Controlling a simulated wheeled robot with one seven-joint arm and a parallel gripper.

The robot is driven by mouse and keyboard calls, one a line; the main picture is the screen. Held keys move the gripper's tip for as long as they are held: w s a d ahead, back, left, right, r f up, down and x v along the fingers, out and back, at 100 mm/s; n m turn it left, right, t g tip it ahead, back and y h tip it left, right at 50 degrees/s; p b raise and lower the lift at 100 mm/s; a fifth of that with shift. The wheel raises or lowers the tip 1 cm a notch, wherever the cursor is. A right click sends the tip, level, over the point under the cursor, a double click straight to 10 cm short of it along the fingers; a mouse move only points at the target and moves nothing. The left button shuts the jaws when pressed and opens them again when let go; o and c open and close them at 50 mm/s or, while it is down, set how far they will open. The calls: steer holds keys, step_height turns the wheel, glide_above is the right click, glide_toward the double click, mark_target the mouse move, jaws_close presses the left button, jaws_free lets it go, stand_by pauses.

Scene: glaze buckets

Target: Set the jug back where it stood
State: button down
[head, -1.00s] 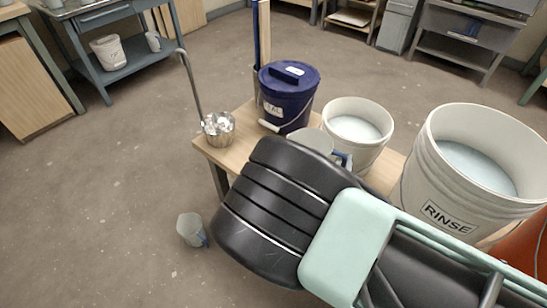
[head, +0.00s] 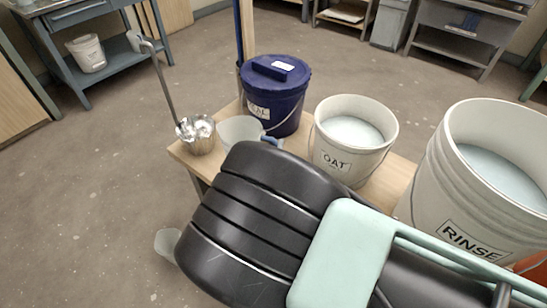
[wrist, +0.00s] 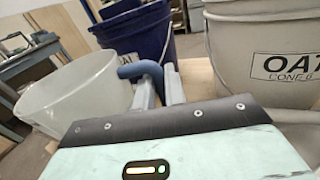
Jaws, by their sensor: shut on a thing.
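A translucent pale jug (head: 240,131) with a blue handle shows in the head view at the bench's front left, beside a metal pot. In the wrist view the jug (wrist: 75,92) fills the left side, with its blue handle (wrist: 143,70) turned toward me. My gripper (wrist: 160,84) is shut on this handle. My dark arm hides the jug's lower part in the head view, so I cannot tell whether its base touches the bench. A second translucent jug (head: 165,245) is low on the floor at lower left, partly hidden by my arm.
The wooden bench (head: 398,178) carries a lidded dark blue bucket (head: 276,97), a white OAT bucket (head: 350,137), a large RINSE bucket (head: 487,175) and the metal pot (head: 197,136) with a tall ladle. Little bare bench shows around the jug.

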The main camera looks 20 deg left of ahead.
steer(key=shift+f+b, duration=0.35)
steer(key=shift+f, duration=1.45)
steer(key=c, duration=1.5)
jaws_free()
steer(key=shift+o, duration=0.2)
steer(key=shift+s+r, duration=0.1)
steer(key=shift+r, duration=0.1)
steer(key=s+p, duration=0.1)
steer(key=s, duration=1)
steer(key=shift+s, duration=0.4)
